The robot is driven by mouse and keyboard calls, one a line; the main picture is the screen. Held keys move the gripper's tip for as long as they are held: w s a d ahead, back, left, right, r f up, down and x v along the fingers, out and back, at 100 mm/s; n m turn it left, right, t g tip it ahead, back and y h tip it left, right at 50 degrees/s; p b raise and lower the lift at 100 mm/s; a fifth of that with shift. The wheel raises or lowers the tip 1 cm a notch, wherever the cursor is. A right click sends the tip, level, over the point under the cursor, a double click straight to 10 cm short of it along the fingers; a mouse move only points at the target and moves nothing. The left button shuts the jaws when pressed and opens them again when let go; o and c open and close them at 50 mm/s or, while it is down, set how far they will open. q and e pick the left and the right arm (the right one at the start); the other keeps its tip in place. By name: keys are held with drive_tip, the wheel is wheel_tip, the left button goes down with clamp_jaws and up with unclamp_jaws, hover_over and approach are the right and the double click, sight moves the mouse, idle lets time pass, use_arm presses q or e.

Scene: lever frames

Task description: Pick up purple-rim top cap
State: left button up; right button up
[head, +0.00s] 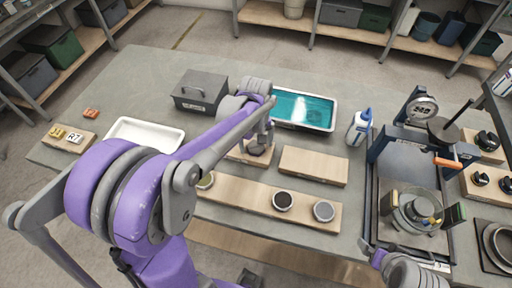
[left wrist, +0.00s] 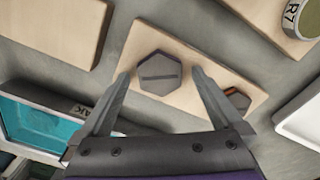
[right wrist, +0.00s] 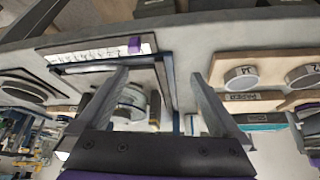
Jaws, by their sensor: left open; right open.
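A grey hexagonal cap with a slot across its top and a thin dark purplish rim (left wrist: 160,73) lies on a small wooden board (left wrist: 190,95) in the left wrist view. My left gripper (left wrist: 160,85) is open, its fingers on either side of the cap, with gaps visible. In the head view my left gripper (head: 262,138) is over this board (head: 236,156), and the cap (head: 256,149) shows partly below it. A second cap with an orange-brown rim (left wrist: 237,99) is partly hidden by the right finger. My right gripper (right wrist: 160,88) is open and empty.
A bare wooden board (head: 314,166) lies to the right, and a long board (head: 240,200) with round pieces lies in front. A teal-lined tray (head: 303,109), white tray (head: 146,134), grey box (head: 200,92) and blue-capped bottle (head: 359,127) stand around. A press (head: 410,150) is at right.

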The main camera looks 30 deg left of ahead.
use_arm(q)
clamp_jaws()
idle(0.5)
drive_tip(key=shift+r, duration=0.1)
